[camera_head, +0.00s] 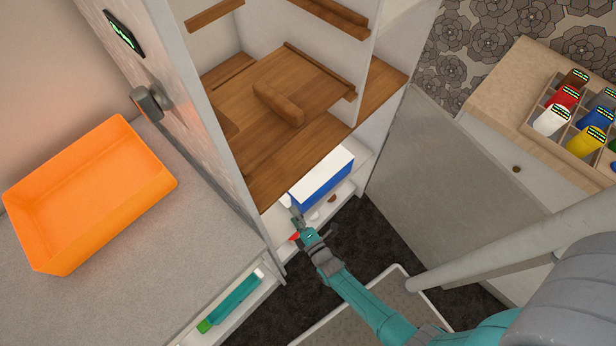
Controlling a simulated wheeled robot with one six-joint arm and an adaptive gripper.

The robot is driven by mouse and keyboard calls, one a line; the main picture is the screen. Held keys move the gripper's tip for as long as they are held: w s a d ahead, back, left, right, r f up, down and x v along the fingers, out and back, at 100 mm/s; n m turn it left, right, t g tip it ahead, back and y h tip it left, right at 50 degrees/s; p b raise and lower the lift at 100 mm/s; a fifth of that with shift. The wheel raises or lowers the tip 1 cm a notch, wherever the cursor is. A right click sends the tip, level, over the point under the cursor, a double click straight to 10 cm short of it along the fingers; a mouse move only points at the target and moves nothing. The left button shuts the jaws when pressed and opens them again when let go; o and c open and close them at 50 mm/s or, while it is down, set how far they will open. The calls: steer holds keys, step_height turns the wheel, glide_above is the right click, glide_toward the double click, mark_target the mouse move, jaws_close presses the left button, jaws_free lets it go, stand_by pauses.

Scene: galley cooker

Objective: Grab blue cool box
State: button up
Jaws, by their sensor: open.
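The blue cool box (325,186) has a white lid and blue sides. It sits in a low white compartment under the wooden shelves, and the shelf edge above hides part of it. My gripper (297,218) is open at the end of the teal arm, close to the left front corner of the cool box. I cannot tell whether a finger touches it. Small items, one red (294,237), lie by the gripper and are mostly hidden.
Wooden shelves (235,165) stand above the cool box. A grey door panel (450,180) is at the right. An orange bin (90,195) rests on the left counter. A rack of coloured cups (534,112) is on the right worktop. Dark floor (345,245) shows between.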

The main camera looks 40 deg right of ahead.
steer(key=shift+w+d, duration=0.2)
steer(key=shift+w, duration=3.6)
steer(key=c, duration=1.3)
steer(key=shift+r, duration=0.1)
